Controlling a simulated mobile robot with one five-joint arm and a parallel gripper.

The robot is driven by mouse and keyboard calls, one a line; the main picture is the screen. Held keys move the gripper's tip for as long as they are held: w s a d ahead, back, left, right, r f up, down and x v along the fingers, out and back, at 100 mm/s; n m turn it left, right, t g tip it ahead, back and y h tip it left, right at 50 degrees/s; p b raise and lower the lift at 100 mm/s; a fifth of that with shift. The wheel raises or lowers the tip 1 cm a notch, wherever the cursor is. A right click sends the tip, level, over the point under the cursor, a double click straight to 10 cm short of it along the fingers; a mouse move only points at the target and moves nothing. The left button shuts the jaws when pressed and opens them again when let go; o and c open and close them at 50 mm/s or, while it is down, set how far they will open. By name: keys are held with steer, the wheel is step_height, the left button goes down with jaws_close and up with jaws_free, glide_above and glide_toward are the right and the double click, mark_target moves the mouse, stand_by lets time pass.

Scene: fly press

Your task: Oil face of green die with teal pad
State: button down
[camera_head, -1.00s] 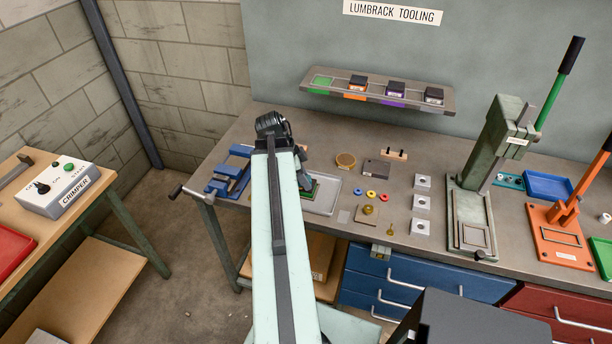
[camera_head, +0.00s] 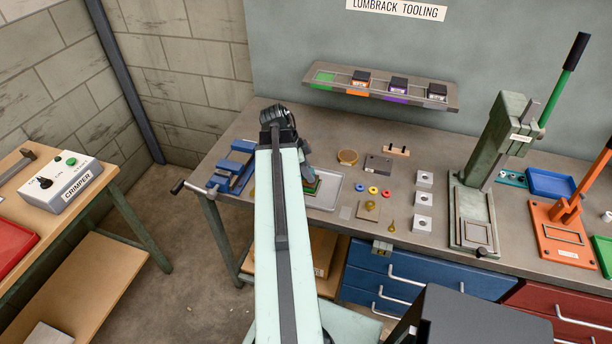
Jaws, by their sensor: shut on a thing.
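The green die (camera_head: 317,184) shows as a small green patch with a reddish edge in a shallow grey tray (camera_head: 326,205) on the bench. My arm covers its left part. My gripper (camera_head: 307,178) is at the die, beside and over it, mostly hidden behind my arm. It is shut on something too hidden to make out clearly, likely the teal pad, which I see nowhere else. Whether it touches the die's face I cannot tell.
A blue vise (camera_head: 232,168) stands left of my arm. Right of the tray lie a brass disc (camera_head: 347,157), a grey block (camera_head: 378,164), coloured rings and pale square blocks. A green fly press (camera_head: 490,170) stands farther right. A die shelf (camera_head: 380,88) hangs behind.

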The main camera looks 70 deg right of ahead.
mark_target(312, 187)
steer(key=shift+w+d, duration=0.15)
steer(key=shift+d, duration=1.5)
steer(key=shift+s, duration=0.55)
steer(key=shift+s+a, duration=0.15)
steer(key=shift+a, duration=1.6)
steer(key=shift+s+a, duration=0.15)
steer(key=shift+a, duration=1.55)
steer(key=shift+f, duration=0.1)
steer(key=shift+d, duration=0.1)
steer(key=shift+w+d, duration=0.2)
steer(key=shift+d, duration=1.55)
steer(key=shift+w+d, duration=0.1)
steer(key=shift+d, duration=1.55)
